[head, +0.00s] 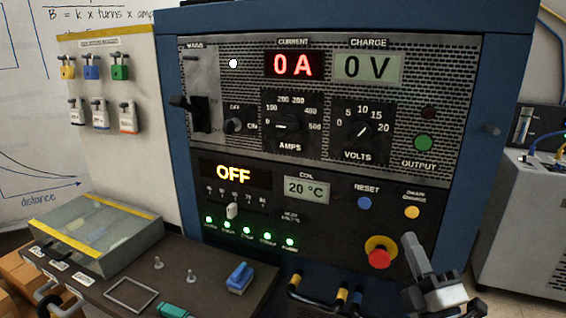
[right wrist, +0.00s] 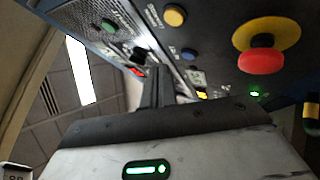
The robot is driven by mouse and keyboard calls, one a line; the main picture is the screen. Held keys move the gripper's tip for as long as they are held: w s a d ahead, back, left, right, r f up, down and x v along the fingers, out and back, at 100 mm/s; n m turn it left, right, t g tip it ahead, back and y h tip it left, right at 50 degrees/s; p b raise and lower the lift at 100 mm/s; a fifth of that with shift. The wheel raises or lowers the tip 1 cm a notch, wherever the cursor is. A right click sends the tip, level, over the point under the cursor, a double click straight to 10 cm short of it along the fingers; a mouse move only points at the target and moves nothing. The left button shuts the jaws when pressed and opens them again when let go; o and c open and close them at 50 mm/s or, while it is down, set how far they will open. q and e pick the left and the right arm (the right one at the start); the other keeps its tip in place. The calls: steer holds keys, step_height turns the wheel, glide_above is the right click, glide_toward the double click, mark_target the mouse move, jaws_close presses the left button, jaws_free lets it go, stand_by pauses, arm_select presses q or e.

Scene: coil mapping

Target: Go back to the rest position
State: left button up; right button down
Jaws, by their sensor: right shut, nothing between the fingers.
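My right gripper (head: 421,252) is at the lower right of the head view, in front of the lower panel of the blue power cabinet (head: 178,120). Its fingers are together and hold nothing. It is to the right of the red emergency stop knob (head: 379,257) on its yellow ring and below the yellow drain charge button (head: 412,212). In the right wrist view the gripper's fingers (right wrist: 158,92) point up toward the panel, with the red knob (right wrist: 262,62) to their right. I cannot tell from the pictures whether it touches the panel. My left gripper is not in view.
The current display (head: 294,65) reads 0 A, the charge display (head: 367,67) 0 V, and another display (head: 234,174) OFF. A dark bench (head: 200,262) with a blue eraser-like block (head: 239,278) is at lower left. Padlocks hang on the board (head: 140,75). A grey unit (head: 522,230) stands right.

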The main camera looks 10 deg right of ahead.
steer(key=s+a+f+m+g, duration=0.2)
steer(key=a+f+m+g, duration=0.15)
steer(key=f, duration=0.35)
steer(key=s+a+f+m+g, duration=0.1)
steer(key=a+f+m+g, duration=0.1)
steer(key=f+m, duration=0.35)
steer(key=s+a+f+m+g+y, duration=0.1)
steer(key=s+a+f+m+g, duration=0.2)
steer(key=s+f, duration=0.3)
steer(key=s+a+f+m+g, duration=0.4)
steer(key=s+f, duration=0.3)
steer(key=f, duration=0.2)
steer(key=shift+s+a+f+m+g+y, duration=0.3)
steer(key=shift+a+f+g+y, duration=0.1)
steer(key=shift+a+g, duration=0.35)
steer(key=shift+a, duration=0.1)
